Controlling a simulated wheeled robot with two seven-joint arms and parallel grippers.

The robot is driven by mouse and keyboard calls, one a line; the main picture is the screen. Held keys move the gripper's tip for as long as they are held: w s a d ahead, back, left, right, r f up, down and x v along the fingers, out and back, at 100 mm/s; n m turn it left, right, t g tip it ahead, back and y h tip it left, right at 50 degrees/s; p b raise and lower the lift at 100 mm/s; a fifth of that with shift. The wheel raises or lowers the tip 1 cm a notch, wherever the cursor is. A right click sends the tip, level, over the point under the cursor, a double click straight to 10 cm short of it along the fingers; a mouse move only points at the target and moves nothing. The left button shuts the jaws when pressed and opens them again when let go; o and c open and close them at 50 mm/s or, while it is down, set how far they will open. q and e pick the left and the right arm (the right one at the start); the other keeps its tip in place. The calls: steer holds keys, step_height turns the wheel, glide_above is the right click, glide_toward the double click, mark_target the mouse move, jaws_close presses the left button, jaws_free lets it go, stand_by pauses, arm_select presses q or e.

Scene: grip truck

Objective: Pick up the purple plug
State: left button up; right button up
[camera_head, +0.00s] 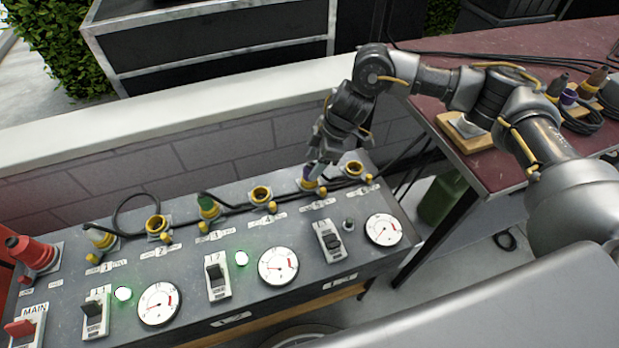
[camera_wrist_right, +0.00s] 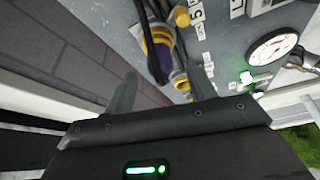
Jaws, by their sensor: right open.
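A plug with a purple band (camera_head: 307,181) sits at a yellow-ringed socket on the grey panel, below my right gripper (camera_head: 316,168). In the right wrist view the purple part (camera_wrist_right: 165,54) shows between yellow parts, with a black cable beside it. My right gripper (camera_wrist_right: 165,85) is open, its two fingers pointing toward the plug, one on either side in that view. I cannot tell whether a finger touches it. Another connector with a purple part (camera_head: 568,98) lies on the dark red table at the right. My left gripper is not in view.
The red table (camera_head: 440,75) holds cables and other connectors.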

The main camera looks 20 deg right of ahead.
mark_target(310, 170)
steer(key=shift+x, duration=1.8)
steer(key=c, duration=1.1)
